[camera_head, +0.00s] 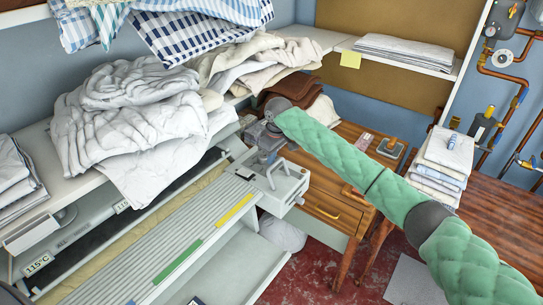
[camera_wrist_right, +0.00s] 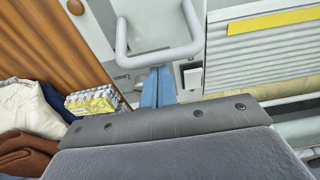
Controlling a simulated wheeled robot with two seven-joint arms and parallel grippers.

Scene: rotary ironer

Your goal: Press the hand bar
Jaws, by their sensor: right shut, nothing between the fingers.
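The ironer (camera_head: 165,235) runs diagonally across the left half of the head view, with a ribbed grey top. A pale U-shaped bar (camera_head: 284,164), which looks like the hand bar, stands on its right end block. In the right wrist view the bar (camera_wrist_right: 158,57) is a loop at the top centre. My right gripper (camera_head: 268,155) is shut and empty, beside the bar's left side in the head view. Its blue fingers (camera_wrist_right: 156,85) reach the loop's near edge in the wrist view; I cannot tell whether they touch. My left gripper is not in view.
White linen (camera_head: 130,115) is heaped on the shelf behind the ironer. A wooden drawer cabinet (camera_head: 335,205) stands close to the right end. Folded cloths (camera_head: 442,155) are stacked farther right. Red floor (camera_head: 325,265) shows at the lower middle.

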